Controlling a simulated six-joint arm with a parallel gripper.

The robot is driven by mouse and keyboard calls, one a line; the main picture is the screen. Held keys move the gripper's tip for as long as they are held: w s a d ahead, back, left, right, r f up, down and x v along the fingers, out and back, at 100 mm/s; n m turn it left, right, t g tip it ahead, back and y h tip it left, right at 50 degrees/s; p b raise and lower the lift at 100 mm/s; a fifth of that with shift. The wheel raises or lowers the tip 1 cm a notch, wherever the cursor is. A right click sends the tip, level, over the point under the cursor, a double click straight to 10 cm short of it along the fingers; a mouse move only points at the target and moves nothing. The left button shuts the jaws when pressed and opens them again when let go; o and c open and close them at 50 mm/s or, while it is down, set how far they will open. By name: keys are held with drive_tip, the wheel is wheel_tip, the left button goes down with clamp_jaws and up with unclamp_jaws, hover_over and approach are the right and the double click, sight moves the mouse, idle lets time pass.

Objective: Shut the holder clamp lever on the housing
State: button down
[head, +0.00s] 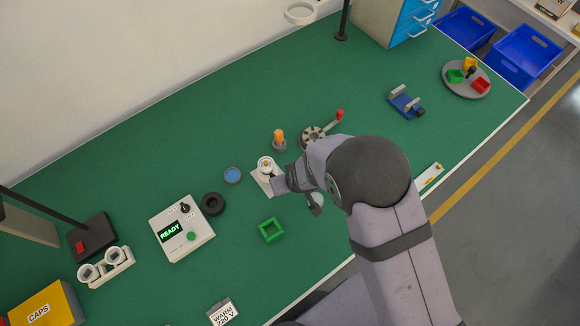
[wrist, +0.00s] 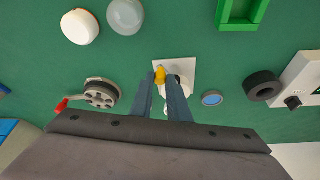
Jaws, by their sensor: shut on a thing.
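The white housing (head: 265,163), a round part on a pale square plate, sits near the table's middle; it also shows in the wrist view (wrist: 186,78), partly behind my fingers. A small yellow piece, apparently the clamp lever's end (wrist: 160,75), is between my fingertips at the housing's side. My gripper (wrist: 163,82) is closed on it; in the head view my gripper (head: 277,184) reaches the plate from the right. The rest of the lever is hidden by my fingers, so I cannot tell its angle.
An orange-topped peg (head: 278,136) and a wheel with red-knobbed crank (head: 312,136) stand close behind. A blue disc (head: 232,175), black ring (head: 213,204) and tester reading READY (head: 181,229) are to the left. A green square frame (head: 271,230) lies in front.

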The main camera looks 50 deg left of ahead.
drive_tip(key=c, duration=1.7)
unclamp_jaws()
drive_tip(key=shift+s, duration=0.1)
drive_tip(key=shift+r, duration=0.1)
drive_tip(key=p+v, duration=0.1)
drive_tip(key=v, duration=0.6)
drive_tip(key=shift+d+p, duration=0.1)
drive_tip(key=shift+p, duration=0.2)
